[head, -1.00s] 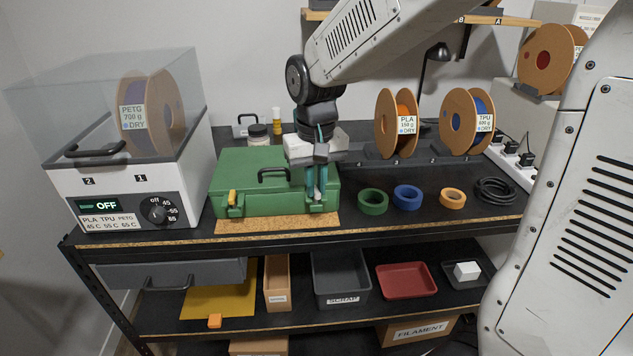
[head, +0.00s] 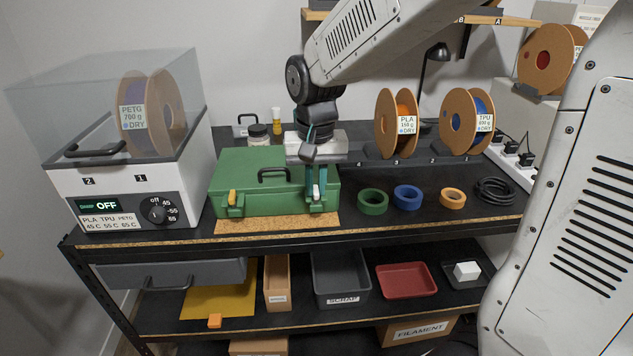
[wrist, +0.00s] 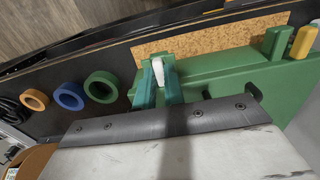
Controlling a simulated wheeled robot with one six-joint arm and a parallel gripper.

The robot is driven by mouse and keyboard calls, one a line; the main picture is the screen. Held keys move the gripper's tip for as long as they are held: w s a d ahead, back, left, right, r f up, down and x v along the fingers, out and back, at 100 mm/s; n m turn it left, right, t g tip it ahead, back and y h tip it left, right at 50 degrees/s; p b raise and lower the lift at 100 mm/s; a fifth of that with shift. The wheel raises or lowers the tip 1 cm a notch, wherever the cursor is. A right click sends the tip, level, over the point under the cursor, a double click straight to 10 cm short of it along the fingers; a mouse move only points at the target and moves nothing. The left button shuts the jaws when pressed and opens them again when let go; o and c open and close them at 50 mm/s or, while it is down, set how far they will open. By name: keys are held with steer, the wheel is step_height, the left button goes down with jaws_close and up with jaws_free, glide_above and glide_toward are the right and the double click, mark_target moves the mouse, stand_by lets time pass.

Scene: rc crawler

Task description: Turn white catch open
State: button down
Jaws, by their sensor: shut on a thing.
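A green case (head: 262,185) stands on the bench with its black handle on the lid. The white catch (head: 316,194) is at the right end of its front. It also shows in the wrist view (wrist: 158,71). A yellow catch (head: 232,197) is at the left end of the front, and in the wrist view it shows at the right edge (wrist: 303,42). My gripper (head: 316,190), with green fingers, reaches down at the case's front right. In the wrist view my gripper (wrist: 158,80) is shut on the white catch, one finger on each side. The catch's lower part is hidden.
A cork strip (head: 277,222) lies in front of the case. Green (head: 372,201), blue (head: 407,197) and orange (head: 452,198) rings lie to the right. A dryer box (head: 130,190) stands close on the left. Spools (head: 397,123) stand behind on the right.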

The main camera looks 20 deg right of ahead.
mark_target(316, 189)
steer(key=c, duration=1.8)
jaws_free()
steer(key=shift+o, duration=0.2)
steer(key=shift+r, duration=0.1)
step_height(316, 189, up, 8)
steer(key=shift+f, duration=0.1)
steer(key=s+d+f+n, duration=0.1)
steer(key=s+d+n, duration=0.1)
steer(key=s, duration=0.9)
steer(key=s+d+f+n+t, duration=0.1)
steer(key=s+d, duration=0.1)
steer(key=s, duration=0.9)
steer(key=shift+s+n, duration=0.15)
steer(key=shift+n, duration=0.25)
